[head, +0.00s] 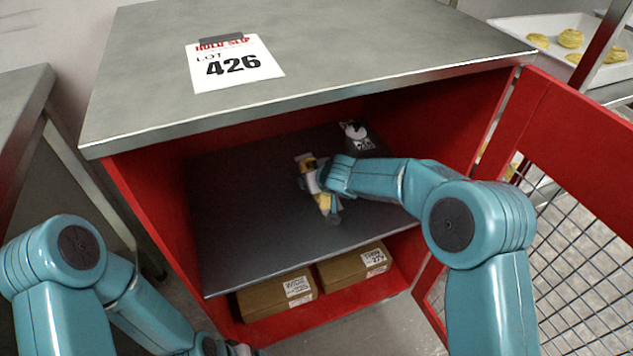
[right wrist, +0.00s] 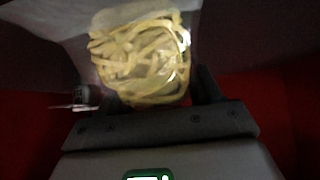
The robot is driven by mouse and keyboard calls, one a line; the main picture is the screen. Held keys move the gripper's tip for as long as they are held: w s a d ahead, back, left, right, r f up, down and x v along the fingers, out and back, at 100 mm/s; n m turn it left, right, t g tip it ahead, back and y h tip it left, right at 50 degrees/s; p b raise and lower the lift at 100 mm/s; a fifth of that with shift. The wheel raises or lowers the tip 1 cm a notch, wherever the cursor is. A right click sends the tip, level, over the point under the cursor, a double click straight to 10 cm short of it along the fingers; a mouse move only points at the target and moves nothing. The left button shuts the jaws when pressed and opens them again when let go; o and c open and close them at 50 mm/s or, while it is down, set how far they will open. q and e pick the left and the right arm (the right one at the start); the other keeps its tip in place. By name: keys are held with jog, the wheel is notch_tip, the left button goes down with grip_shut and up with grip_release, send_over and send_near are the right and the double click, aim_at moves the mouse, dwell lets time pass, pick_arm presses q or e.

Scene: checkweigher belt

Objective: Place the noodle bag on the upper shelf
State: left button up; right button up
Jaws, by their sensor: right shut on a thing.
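The noodle bag, a clear bag of yellow noodles (right wrist: 140,58), fills the upper middle of the right wrist view, between my right gripper's fingers. In the head view the noodle bag (head: 312,183) is small and partly hidden by the gripper. My right gripper (head: 325,192) is shut on it, inside the red cabinet, over the dark upper shelf (head: 235,215). I cannot tell whether the bag touches the shelf. My left gripper (head: 238,349) shows only in part at the bottom edge of the head view, outside the cabinet; its jaws cannot be made out.
Two brown boxes (head: 275,298) (head: 352,268) sit below. The red mesh door (head: 570,150) stands open at right. The shelf's left part is clear.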

jog(key=shift+f, duration=0.15)
jog(key=o, duration=1.2)
jog(key=shift+f, duration=0.1)
jog(key=shift+o, duration=0.2)
jog(key=shift+r, duration=0.2)
jog(key=p+v, duration=0.3)
jog(key=v, duration=0.9)
